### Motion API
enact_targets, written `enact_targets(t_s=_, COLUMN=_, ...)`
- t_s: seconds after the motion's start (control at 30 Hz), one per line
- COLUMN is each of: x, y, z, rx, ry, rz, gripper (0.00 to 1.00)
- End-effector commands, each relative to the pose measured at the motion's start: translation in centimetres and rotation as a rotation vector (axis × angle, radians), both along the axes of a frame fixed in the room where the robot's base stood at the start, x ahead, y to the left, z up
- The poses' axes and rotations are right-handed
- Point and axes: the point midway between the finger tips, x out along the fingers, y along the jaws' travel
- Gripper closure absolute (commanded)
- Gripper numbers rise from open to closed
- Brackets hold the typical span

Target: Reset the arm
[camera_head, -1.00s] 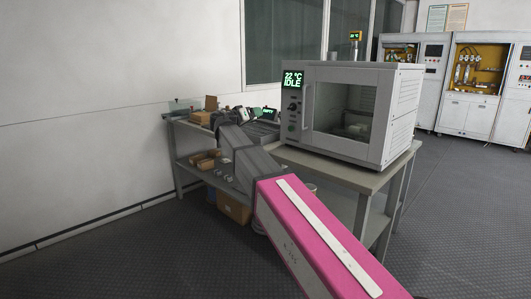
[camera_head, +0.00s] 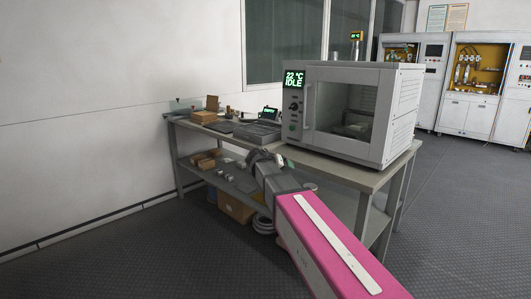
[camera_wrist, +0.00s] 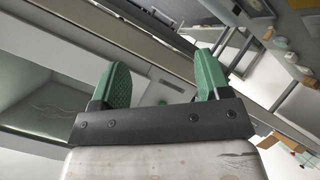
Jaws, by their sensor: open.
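My arm, with a pink and white link, reaches in from the lower right in the head view. Its grey end is folded back low in front of the bench (camera_head: 340,170). My gripper (camera_head: 258,157) is near the bench's front edge, small and partly hidden by the arm in the head view. In the wrist view my gripper (camera_wrist: 160,82) shows two green fingers spread apart, with nothing between them. The wrist view is tilted, with the bench edge and shelf behind the fingers.
A white oven (camera_head: 345,115) reading "22 °C IDLE" stands on the bench, its door shut. A dark grey tray (camera_head: 257,132) and a brown box (camera_head: 204,116) are to its left. The lower shelf holds small boxes. The floor (camera_head: 120,250) at left is clear.

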Motion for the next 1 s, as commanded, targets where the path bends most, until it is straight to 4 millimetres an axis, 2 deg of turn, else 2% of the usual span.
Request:
enact_targets(t_s=0.03, x=-2.0, y=-2.0, z=-2.9, rx=0.034, ry=0.065, rz=-0.005, gripper=0.3)
enact_targets(t_s=0.2, x=-7.5, y=-6.4, z=-11.5, rx=0.184, ry=0.283, rz=0.0, gripper=0.3)
enact_targets(t_s=0.4, x=-15.7, y=-10.0, z=-20.2, rx=0.412, ry=0.509, rz=0.024, gripper=0.3)
enact_targets(t_s=0.5, x=-19.7, y=-10.9, z=-23.2, rx=0.532, ry=0.59, rz=0.04, gripper=0.3)
enact_targets(t_s=0.6, x=-22.9, y=-11.3, z=-25.4, rx=0.636, ry=0.646, rz=0.057, gripper=0.3)
enact_targets(t_s=0.7, x=-25.0, y=-11.3, z=-26.6, rx=0.713, ry=0.677, rz=0.07, gripper=0.3)
enact_targets(t_s=0.83, x=-26.2, y=-11.3, z=-27.3, rx=0.764, ry=0.693, rz=0.081, gripper=0.3)
enact_targets(t_s=1.0, x=-26.3, y=-11.2, z=-27.4, rx=0.772, ry=0.696, rz=0.084, gripper=0.3)
